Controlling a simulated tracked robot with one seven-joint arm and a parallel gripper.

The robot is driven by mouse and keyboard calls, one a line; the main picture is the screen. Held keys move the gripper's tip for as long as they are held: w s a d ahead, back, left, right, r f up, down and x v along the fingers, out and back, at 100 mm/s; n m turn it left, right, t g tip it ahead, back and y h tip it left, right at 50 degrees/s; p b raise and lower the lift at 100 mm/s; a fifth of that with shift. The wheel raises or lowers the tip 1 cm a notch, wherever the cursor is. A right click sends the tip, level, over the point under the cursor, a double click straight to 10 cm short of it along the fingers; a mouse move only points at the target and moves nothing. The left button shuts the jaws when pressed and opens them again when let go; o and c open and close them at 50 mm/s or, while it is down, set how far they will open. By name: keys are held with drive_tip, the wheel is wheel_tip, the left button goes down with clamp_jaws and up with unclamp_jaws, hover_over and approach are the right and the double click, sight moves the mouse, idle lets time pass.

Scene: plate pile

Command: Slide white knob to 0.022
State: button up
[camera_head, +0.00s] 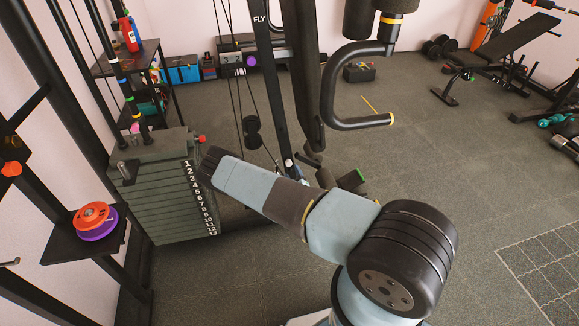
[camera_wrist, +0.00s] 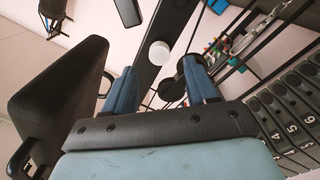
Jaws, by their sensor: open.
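The white knob (camera_wrist: 159,53) shows in the wrist view as a short round white cap against a dark slanted bar. My gripper (camera_wrist: 160,70) has its two blue fingers apart, one on each side of the knob in the picture. Nothing is held between them. I cannot tell how far the knob lies beyond the fingertips, and no contact shows. In the head view my arm reaches left toward the weight stack, and I cannot make out the fingers or the knob clearly there.
The numbered weight stack (camera_head: 158,205) stands left of my arm and also shows in the wrist view (camera_wrist: 290,110). A dark padded block (camera_wrist: 62,92) is close on the left in the wrist view. A shelf holds orange and purple plates (camera_head: 95,220). Open floor (camera_head: 430,150) lies right.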

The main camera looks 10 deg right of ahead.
sight(289, 165)
drive_tip(key=shift+w, duration=3)
drive_tip(key=shift+c, duration=0.3)
clamp_jaws()
drive_tip(key=shift+a, duration=0.1)
